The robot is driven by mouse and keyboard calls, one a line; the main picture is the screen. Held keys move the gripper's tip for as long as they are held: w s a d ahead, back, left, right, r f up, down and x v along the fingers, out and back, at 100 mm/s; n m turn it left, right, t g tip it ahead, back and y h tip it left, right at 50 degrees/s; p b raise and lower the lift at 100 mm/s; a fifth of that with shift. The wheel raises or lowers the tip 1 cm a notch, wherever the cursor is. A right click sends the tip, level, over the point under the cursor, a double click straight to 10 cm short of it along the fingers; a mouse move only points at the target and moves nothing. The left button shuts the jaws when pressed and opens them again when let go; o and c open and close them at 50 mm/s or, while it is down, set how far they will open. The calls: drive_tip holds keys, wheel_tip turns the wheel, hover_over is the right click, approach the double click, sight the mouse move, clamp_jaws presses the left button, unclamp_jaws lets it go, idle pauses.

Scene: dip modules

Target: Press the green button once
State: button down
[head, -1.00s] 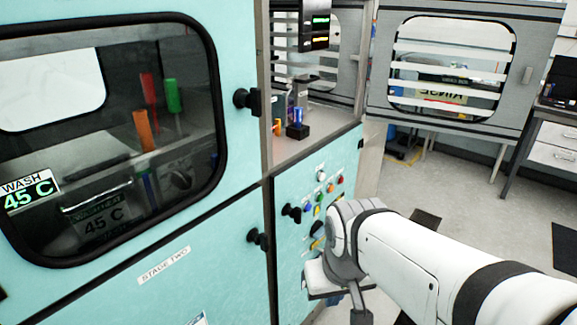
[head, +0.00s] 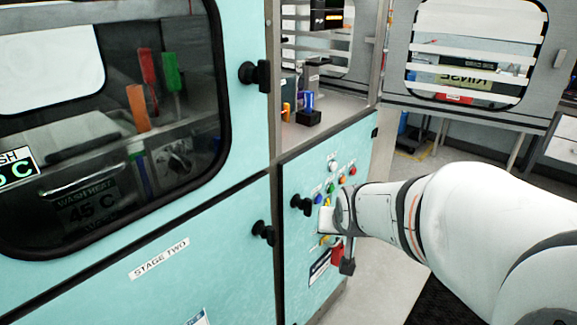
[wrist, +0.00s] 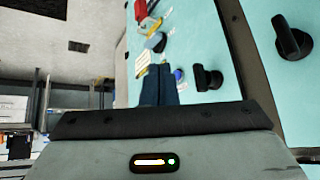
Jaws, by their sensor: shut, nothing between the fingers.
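The green button (head: 330,188) is a small round knob on the teal control panel (head: 300,270), among several coloured buttons. My gripper (head: 325,220) is close to the panel, just below the button group; its fingertips are hard to make out there. In the wrist view the dark fingers of my gripper (wrist: 159,70) are together and empty, pointing at the panel (wrist: 203,45). A blue button (wrist: 179,75) shows just right of the fingertips. I cannot make out the green button in the wrist view. Whether the fingertips touch anything is unclear.
Blue (head: 318,188), red (head: 353,170) and white (head: 332,167) buttons surround the green one. A black knob (head: 301,204) sticks out left of my gripper, with another black latch (head: 262,233) further left.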

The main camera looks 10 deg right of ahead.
sight(331, 189)
drive_tip(key=w+d+f+m+t+b, duration=0.3)
drive_tip(key=w+d+f+t+b, duration=0.2)
drive_tip(key=w+d+t, duration=0.1)
drive_tip(key=w+d+f+m+t+h+b, duration=0.1)
drive_tip(key=w+d+f+m+t+b, duration=0.1)
drive_tip(key=w+d+f+t+b, duration=0.3)
drive_tip(key=w+d+t, duration=0.1)
drive_tip(key=w+d, duration=0.3)
drive_tip(key=shift+w+d+m+b, duration=0.15)
drive_tip(key=shift+w+m+b, duration=0.25)
drive_tip(key=w+a, duration=0.5)
drive_tip(key=w, duration=0.2)
drive_tip(key=shift+a+p, duration=0.3)
drive_tip(key=shift+p, duration=0.05)
idle(1.2)
